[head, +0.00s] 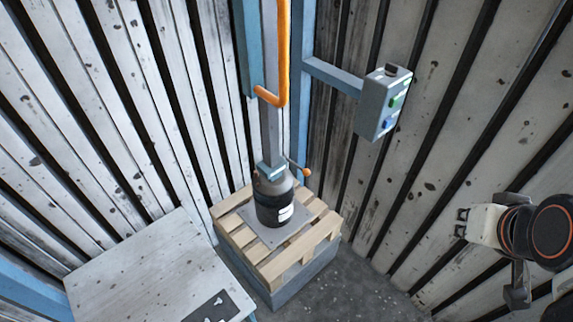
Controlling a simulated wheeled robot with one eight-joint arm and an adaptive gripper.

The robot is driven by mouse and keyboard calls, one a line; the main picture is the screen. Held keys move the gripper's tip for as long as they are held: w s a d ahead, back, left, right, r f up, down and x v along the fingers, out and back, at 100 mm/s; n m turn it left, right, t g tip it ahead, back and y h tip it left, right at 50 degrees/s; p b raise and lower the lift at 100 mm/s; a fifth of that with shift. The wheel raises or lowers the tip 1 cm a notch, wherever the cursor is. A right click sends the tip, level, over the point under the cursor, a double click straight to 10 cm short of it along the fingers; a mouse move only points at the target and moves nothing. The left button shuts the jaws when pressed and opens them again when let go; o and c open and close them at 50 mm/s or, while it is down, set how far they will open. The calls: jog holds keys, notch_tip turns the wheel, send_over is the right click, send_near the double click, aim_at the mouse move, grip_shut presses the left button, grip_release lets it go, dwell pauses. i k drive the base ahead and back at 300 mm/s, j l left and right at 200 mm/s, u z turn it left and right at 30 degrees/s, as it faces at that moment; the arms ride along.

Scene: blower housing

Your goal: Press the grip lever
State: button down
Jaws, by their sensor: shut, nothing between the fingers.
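A thin dark lever with an orange knob (307,172) sticks out to the right from the blue-grey head (271,172) at the foot of a vertical column. It looks like the grip lever. This head sits on top of a dark drum (273,205) with a white label, upright on a wooden pallet. I cannot tell whether the head is clamped on the drum. My gripper (461,223) is at the right, pointing left, shut and empty. It is well apart from the lever, to its right and lower in the picture.
An orange bent bar (283,60) runs along the column. A grey control box (384,103) with green and blue buttons hangs on a blue arm. The pallet (298,262) rests on a grey base. A white table (150,272) stands at left. Slatted walls enclose the corner.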

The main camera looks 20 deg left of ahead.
aim_at(306, 172)
jog(key=u, duration=0.9)
